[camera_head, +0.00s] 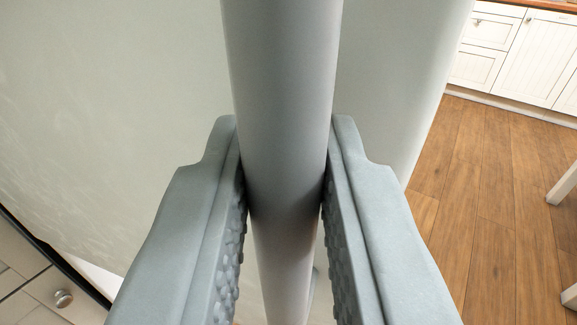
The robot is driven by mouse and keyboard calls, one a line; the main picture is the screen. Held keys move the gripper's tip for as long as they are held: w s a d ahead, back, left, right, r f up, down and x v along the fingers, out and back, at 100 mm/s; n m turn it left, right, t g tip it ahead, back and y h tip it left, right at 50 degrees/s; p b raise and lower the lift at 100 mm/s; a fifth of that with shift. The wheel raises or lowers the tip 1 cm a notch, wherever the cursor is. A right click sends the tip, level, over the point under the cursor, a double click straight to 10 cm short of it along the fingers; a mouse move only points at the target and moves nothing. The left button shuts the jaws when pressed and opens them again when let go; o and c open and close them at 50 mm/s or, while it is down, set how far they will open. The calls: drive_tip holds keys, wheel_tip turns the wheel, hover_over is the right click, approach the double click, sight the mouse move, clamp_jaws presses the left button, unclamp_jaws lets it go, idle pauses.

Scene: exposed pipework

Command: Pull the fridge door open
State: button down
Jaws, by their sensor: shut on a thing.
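The fridge door (120,110) is a pale grey-green panel that fills the left and middle of the view. Its rounded edge runs down the right side of the panel. A grey vertical bar handle (282,90) stands in front of the door and crosses the picture from top to bottom. My gripper (284,165) is shut on the handle, with one textured finger on each side of it. The lower part of the handle passes down between the fingers. The far ends of the handle are out of view.
White cabinets (520,50) with a wooden top stand at the upper right. A wooden floor (480,190) lies open to the right. Pale furniture legs (563,184) show at the right edge.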

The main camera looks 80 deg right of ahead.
drive_tip(key=w+a, duration=0.1)
drive_tip(key=a, duration=0.5)
drive_tip(key=shift+w, duration=0.4)
drive_tip(key=shift+a+r, duration=0.1)
drive_tip(key=c, duration=1.4)
unclamp_jaws()
drive_tip(key=shift+w, duration=0.1)
drive_tip(key=v, duration=1.7)
drive_tip(key=shift+a, duration=0.1)
